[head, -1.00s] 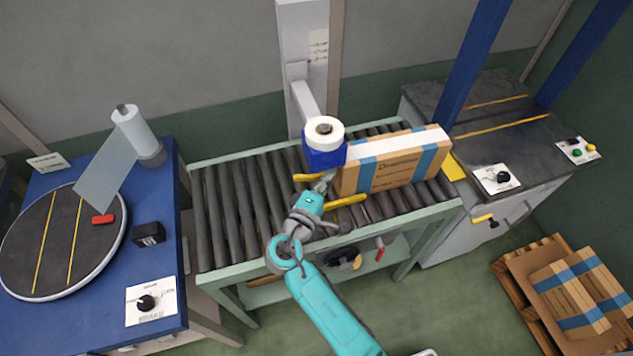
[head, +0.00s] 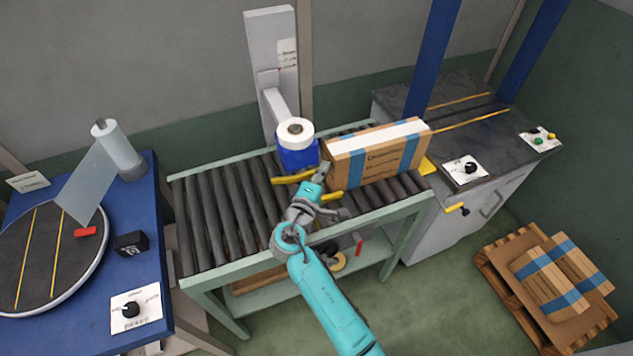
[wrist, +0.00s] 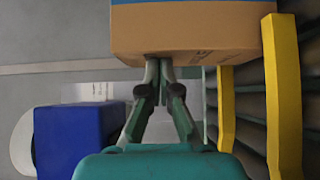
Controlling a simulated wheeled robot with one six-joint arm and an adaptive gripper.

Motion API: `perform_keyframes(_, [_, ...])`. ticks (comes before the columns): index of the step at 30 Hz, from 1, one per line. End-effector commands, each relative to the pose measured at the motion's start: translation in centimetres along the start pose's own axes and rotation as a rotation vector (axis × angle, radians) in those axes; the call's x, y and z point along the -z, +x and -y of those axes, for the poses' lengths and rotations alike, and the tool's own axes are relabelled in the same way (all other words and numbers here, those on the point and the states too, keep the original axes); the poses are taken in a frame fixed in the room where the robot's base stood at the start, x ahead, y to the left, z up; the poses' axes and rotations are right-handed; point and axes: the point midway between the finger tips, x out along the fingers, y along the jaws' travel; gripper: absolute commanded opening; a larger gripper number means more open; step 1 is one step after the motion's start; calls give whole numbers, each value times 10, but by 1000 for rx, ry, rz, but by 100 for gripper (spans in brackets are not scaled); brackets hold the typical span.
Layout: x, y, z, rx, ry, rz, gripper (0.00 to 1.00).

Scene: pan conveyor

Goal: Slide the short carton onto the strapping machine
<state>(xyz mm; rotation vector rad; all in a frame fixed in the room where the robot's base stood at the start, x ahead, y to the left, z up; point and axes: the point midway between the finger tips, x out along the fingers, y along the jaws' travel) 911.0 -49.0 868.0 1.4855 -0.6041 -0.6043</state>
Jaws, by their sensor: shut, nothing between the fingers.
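The carton (head: 375,165), brown with blue bands and a white top strip, stands on the right part of the roller conveyor. Its right end is at the strapping machine's (head: 455,125) near edge, by a yellow plate. The machine has a dark top and a blue arch. My gripper (head: 323,170) is shut and empty at the carton's left end. In the wrist view, my closed fingertips (wrist: 158,68) meet the lower edge of the carton's end face (wrist: 190,35) and seem to touch it.
Yellow guide bars (head: 293,179) flank my gripper. A blue unit (head: 297,155) with a white roll stands close behind it. The conveyor rollers (head: 225,205) to the left are bare. A blue turntable bench (head: 135,270) stands at far left, and a pallet (head: 510,262) with cartons lies at lower right.

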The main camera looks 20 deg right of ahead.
Motion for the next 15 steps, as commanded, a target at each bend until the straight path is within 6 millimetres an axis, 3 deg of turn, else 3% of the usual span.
perform_keyframes(15, [-74,74,0,0,-1,7,0])
